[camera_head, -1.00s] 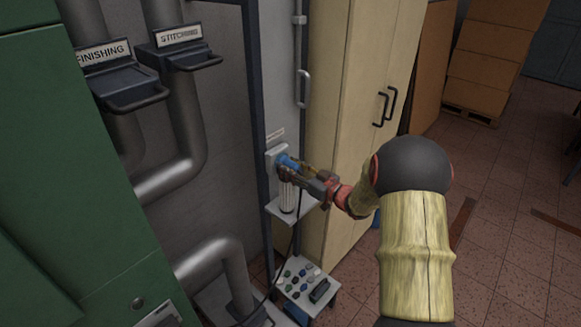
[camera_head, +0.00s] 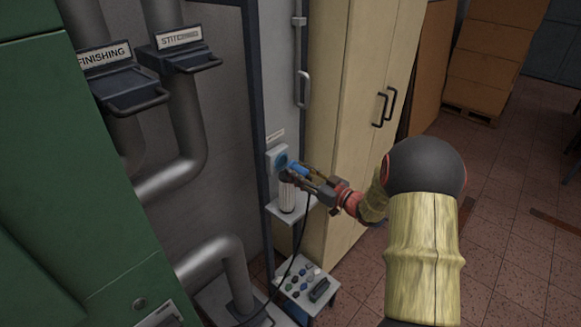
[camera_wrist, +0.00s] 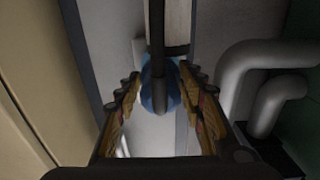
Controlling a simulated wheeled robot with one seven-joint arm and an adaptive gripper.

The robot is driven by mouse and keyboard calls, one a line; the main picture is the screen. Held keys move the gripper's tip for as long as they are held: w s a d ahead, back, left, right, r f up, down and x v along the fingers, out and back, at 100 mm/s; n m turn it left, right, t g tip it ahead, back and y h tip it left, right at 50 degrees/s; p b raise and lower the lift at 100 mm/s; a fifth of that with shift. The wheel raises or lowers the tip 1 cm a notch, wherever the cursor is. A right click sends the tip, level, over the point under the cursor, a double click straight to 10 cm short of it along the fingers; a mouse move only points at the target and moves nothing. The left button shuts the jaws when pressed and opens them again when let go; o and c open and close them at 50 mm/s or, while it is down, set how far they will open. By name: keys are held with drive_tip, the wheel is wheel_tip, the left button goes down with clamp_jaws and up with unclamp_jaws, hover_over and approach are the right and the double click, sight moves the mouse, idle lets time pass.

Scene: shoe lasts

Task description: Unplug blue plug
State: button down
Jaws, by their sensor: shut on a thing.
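The blue plug (camera_head: 298,169) is between the fingers of my gripper (camera_head: 304,174), which is shut on it. The plug stands a little to the right of the wall socket (camera_head: 272,157), whose blue face shows, and looks apart from it. A dark cable (camera_head: 304,232) hangs from the plug toward the floor. In the wrist view the blue plug (camera_wrist: 158,88) sits between the two finger pads of the gripper (camera_wrist: 160,100), with the dark cable crossing in front of it.
A pale striped cylinder (camera_head: 287,196) stands on a small shelf (camera_head: 279,213) just below the socket. A low stand with coloured knobs (camera_head: 302,283) is beneath. A cream cabinet (camera_head: 345,130) is close on the right, and grey pipes (camera_head: 190,110) are on the left.

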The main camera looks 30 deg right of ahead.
drive_tip(key=shift+v, duration=1.05)
drive_tip(key=shift+a+p, duration=0.1)
drive_tip(key=shift+p, duration=0.2)
